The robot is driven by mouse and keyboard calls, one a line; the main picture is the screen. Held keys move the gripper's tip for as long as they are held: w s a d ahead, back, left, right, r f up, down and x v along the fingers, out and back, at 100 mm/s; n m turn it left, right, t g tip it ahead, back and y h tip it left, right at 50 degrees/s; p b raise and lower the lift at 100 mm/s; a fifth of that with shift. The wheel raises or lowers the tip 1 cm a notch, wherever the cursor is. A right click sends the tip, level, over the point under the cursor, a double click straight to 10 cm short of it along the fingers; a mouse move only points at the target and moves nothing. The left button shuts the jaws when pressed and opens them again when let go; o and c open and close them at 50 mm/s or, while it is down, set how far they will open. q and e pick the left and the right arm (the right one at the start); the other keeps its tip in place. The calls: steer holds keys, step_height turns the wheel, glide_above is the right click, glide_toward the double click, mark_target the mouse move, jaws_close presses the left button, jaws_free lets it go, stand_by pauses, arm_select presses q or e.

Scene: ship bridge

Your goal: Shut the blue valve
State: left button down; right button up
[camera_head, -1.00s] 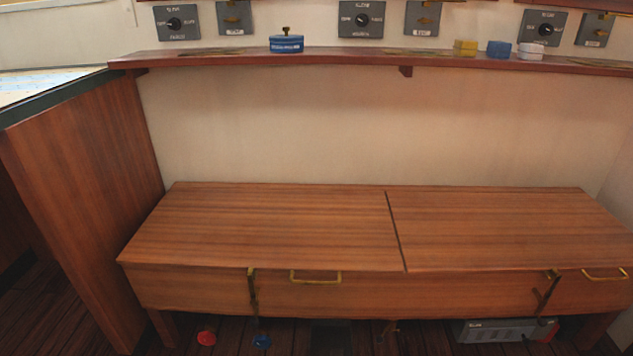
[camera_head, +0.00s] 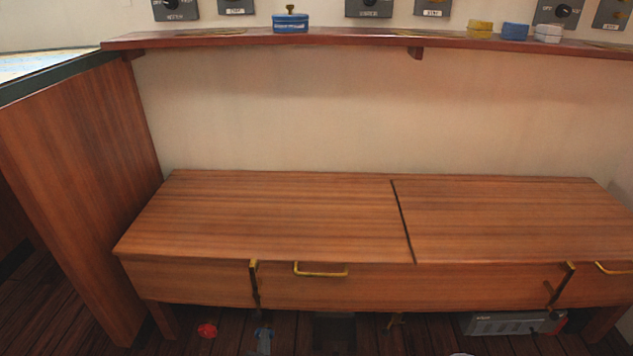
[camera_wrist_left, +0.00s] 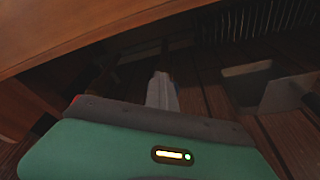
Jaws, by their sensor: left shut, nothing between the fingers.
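The blue valve (camera_head: 265,330) is low on the dark floor under the front edge of the wooden bench. Only a small part of its blue shows. My left gripper (camera_head: 264,343) comes in from the bottom edge, its grey fingers in front of the valve and overlapping it in the picture. In the left wrist view my left gripper (camera_wrist_left: 162,90) is shut with nothing held, pointing under the bench. The valve is mostly hidden behind the fingers there, and I cannot tell whether they touch it. My right gripper is not in view.
A red valve (camera_head: 207,330) is on the floor left of the blue one. The wooden bench (camera_head: 290,215) with brass handles overhangs this space. A grey box (camera_head: 505,323) lies under it at the right. A shelf (camera_head: 350,37) holds small boxes.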

arm_select(q)
steer(key=shift+w+r, duration=0.25)
steer(key=shift+w, duration=0.1)
steer(key=shift+d, duration=0.1)
steer(key=shift+d+f, duration=0.8)
steer(key=shift+d, duration=0.3)
steer(key=shift+s+a+f, duration=0.1)
steer(key=shift+s+f, duration=0.05)
steer(key=shift+s, duration=0.05)
